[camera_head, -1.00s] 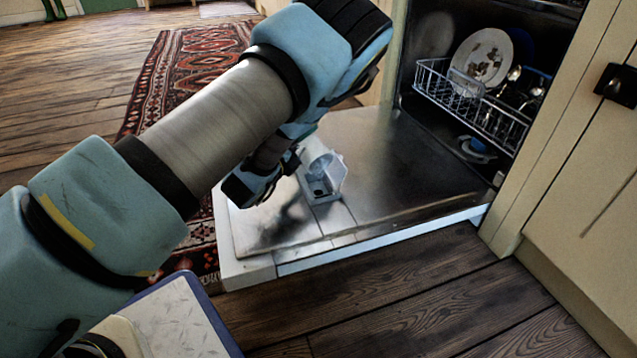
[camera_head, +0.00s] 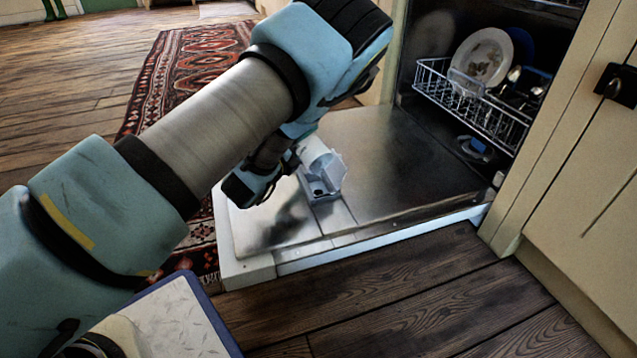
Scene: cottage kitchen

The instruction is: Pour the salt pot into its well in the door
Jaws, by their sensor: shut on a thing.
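The dishwasher door (camera_head: 400,165) lies open and flat, low over the floor. A small grey dispenser (camera_head: 322,192) with dark wells and a raised lid (camera_head: 333,172) sits in the door's inner face. A pale cylindrical pot (camera_head: 313,151) is tilted over the dispenser, its mouth toward the wells. My gripper (camera_head: 293,162) is shut on the pot, reaching in from the upper left; its fingers are mostly hidden behind my arm. Whether anything flows from the pot is too small to tell.
The dishwasher's lower rack (camera_head: 478,105) holds plates and cutlery inside the opening. A cream cupboard (camera_head: 585,180) stands close on the right. A patterned rug (camera_head: 190,75) lies behind my arm. Wooden floor (camera_head: 400,300) is clear in front of the door.

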